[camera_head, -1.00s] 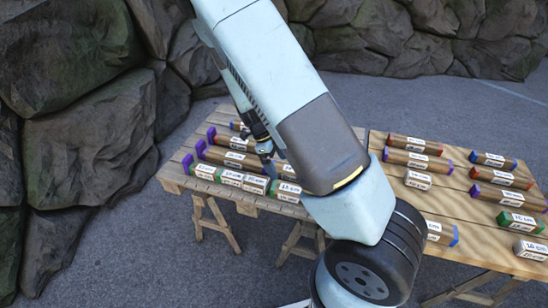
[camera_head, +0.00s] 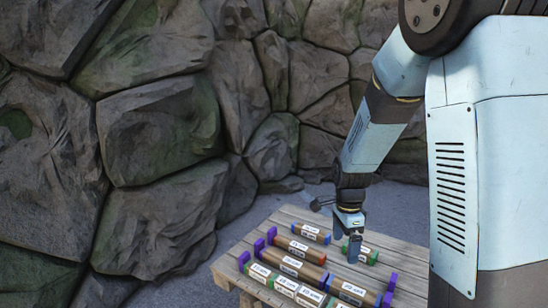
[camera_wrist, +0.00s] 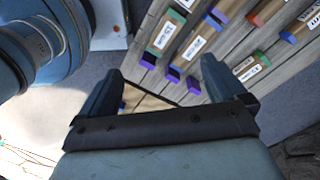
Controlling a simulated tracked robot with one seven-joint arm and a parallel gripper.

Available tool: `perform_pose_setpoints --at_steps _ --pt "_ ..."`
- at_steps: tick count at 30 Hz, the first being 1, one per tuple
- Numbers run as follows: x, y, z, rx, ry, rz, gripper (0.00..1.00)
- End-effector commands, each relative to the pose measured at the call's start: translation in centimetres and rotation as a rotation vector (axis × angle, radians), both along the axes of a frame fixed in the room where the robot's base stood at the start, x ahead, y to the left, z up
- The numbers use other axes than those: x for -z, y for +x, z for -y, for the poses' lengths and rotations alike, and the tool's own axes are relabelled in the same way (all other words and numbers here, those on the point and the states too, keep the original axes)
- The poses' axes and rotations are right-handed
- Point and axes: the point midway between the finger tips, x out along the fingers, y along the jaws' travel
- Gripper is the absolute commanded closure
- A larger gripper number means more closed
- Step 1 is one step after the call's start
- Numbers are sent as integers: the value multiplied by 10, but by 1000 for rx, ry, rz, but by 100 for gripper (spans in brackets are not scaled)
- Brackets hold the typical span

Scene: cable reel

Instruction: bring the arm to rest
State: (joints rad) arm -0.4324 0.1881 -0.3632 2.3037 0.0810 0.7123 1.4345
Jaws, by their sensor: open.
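My gripper (camera_head: 354,245) hangs at the end of my arm over the wooden table (camera_head: 235,262) in the head view. In the wrist view my gripper (camera_wrist: 165,92) shows two dark fingers spread well apart with nothing between them. Beyond the fingers lie labelled wooden bars with purple and green ends (camera_wrist: 166,38). My arm comes down from the upper right of the head view and is bent at the elbow. I cannot tell how high the fingertips are above the bars.
Labelled bars, such as one with blue ends (camera_head: 311,233) and one with green ends (camera_head: 367,254), lie near the gripper on the table. A rough rock wall (camera_head: 160,130) stands to the left and behind. Grey floor (camera_head: 200,280) lies between wall and table.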

Motion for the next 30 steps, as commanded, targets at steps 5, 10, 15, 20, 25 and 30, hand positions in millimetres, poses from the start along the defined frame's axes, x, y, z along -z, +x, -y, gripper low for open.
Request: perform_pose_setpoints --at_steps 5,10,15,20,25,30 --pt "-44 -16 6 -188 51 70 2" --pt "-81 -35 13 -373 72 141 2" --pt "-116 -58 19 -559 67 216 2" --pt "-145 -82 26 -734 37 284 2" --pt "-172 -109 31 -919 -22 349 2" --pt "-195 -139 36 -1098 -106 400 2"
